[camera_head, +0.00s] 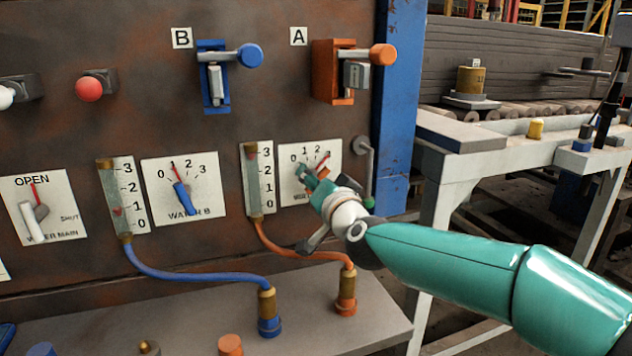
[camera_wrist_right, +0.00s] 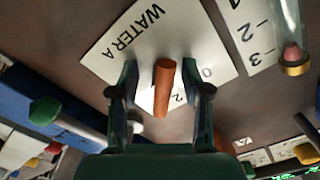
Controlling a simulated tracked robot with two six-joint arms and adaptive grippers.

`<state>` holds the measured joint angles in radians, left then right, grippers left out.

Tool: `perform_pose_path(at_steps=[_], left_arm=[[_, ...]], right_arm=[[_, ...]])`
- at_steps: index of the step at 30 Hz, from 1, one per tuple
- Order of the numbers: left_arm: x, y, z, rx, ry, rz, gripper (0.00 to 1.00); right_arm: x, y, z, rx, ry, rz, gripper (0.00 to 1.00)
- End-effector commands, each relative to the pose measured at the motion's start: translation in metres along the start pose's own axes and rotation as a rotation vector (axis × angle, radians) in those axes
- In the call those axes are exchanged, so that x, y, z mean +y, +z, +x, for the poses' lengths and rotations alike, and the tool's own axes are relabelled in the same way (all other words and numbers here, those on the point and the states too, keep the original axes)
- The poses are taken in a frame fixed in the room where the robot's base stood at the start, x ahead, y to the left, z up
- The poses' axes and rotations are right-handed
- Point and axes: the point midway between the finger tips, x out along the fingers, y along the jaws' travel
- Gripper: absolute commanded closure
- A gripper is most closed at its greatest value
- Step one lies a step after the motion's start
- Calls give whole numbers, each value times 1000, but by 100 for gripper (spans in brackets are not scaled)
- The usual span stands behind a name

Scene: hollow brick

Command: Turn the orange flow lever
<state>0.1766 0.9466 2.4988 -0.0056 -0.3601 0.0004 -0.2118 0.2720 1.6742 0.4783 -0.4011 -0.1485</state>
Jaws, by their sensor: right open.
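The orange flow lever (camera_wrist_right: 163,88) stands out from the white WATER A dial plate (camera_wrist_right: 135,35). In the wrist view it lies between the two green fingers of my right gripper (camera_wrist_right: 160,75), with a gap visible on each side. The gripper is open around it. In the head view my right gripper (camera_head: 314,182) is in front of the WATER A plate (camera_head: 291,155) and hides most of the lever and its scale. The lever's exact dial reading is hidden. My left gripper is not in view.
The WATER B dial with its blue lever (camera_head: 182,195) is to the left. A sight gauge (camera_head: 251,180) stands close left of WATER A, with an orange hose (camera_head: 300,254) below. A grey pipe handle (camera_head: 364,160) and blue post (camera_head: 397,110) are close right.

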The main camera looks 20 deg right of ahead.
Motion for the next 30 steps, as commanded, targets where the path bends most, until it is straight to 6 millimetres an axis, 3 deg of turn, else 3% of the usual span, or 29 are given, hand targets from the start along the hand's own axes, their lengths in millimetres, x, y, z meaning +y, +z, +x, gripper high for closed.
perform_pose_path(at_steps=[8,21,30], left_arm=[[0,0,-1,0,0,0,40],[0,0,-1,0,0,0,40],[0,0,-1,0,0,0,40]], right_arm=[[-1,-2,-13,3,-2,-1,52],[0,0,-95,1,-2,0,52],[1,1,-120,0,1,0,52]])
